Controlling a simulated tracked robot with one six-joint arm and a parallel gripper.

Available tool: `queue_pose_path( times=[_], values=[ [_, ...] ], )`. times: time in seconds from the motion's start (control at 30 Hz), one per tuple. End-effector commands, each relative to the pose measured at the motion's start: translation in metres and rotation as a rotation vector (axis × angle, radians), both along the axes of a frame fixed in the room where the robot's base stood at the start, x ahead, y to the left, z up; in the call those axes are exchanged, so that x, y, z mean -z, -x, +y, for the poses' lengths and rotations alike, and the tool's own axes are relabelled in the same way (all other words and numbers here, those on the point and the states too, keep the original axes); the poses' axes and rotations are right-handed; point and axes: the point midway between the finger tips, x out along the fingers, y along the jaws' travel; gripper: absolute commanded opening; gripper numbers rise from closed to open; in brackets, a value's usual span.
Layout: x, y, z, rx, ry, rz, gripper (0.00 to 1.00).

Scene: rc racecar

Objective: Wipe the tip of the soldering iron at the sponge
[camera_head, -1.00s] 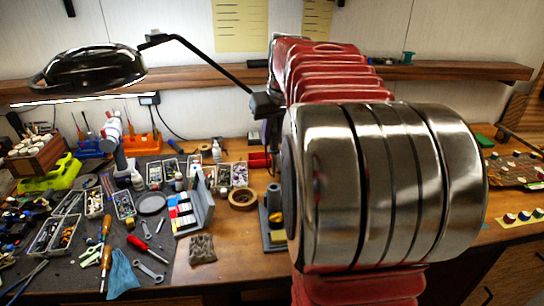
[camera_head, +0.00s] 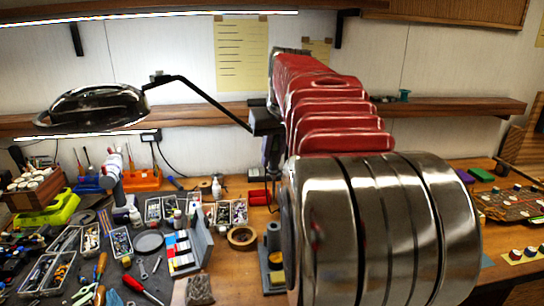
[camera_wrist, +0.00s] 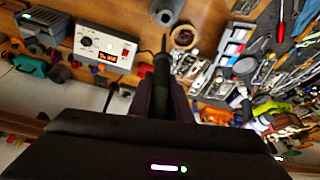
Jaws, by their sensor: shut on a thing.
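In the wrist view my gripper (camera_wrist: 162,98) is shut on the dark handle of the soldering iron (camera_wrist: 162,72). The iron's thin tip points away from me, toward the top of the picture, above the bench. A small yellow patch (camera_head: 276,258), which looks like the sponge, sits in a grey-blue stand (camera_head: 272,238) on the bench, just left of my arm. I cannot make out the sponge in the wrist view, and the tip's contact with anything cannot be seen.
A soldering station (camera_wrist: 105,45) with a lit display is left of the iron in the wrist view. A tape roll (camera_head: 241,237), a grey box of coloured packs (camera_head: 190,247) and parts trays crowd the bench left of my arm. A black lamp (camera_head: 98,105) hangs at left.

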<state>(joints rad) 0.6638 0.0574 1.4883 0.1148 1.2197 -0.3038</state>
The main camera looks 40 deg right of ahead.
Motion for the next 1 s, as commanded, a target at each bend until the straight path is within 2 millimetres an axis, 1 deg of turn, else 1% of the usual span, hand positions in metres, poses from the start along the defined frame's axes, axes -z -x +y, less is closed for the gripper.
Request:
queue_pose_path(
  times=[0.17,0.27,0.37,0.47,0.67,0.83,1.0],
  values=[
    [-0.001,0.002,-0.002,0.005,-0.010,-0.007,0.00],
    [-0.005,0.007,-0.006,0.017,-0.021,-0.016,0.00],
    [-0.011,0.017,-0.011,0.034,-0.031,-0.025,0.00],
    [-0.009,0.033,-0.012,0.060,-0.045,-0.034,0.00],
    [0.006,0.062,-0.006,0.094,-0.067,-0.050,0.00],
    [0.029,0.085,0.007,0.101,-0.085,-0.065,0.00],
    [0.055,0.102,0.024,0.091,-0.107,-0.079,0.00]
  ],
)
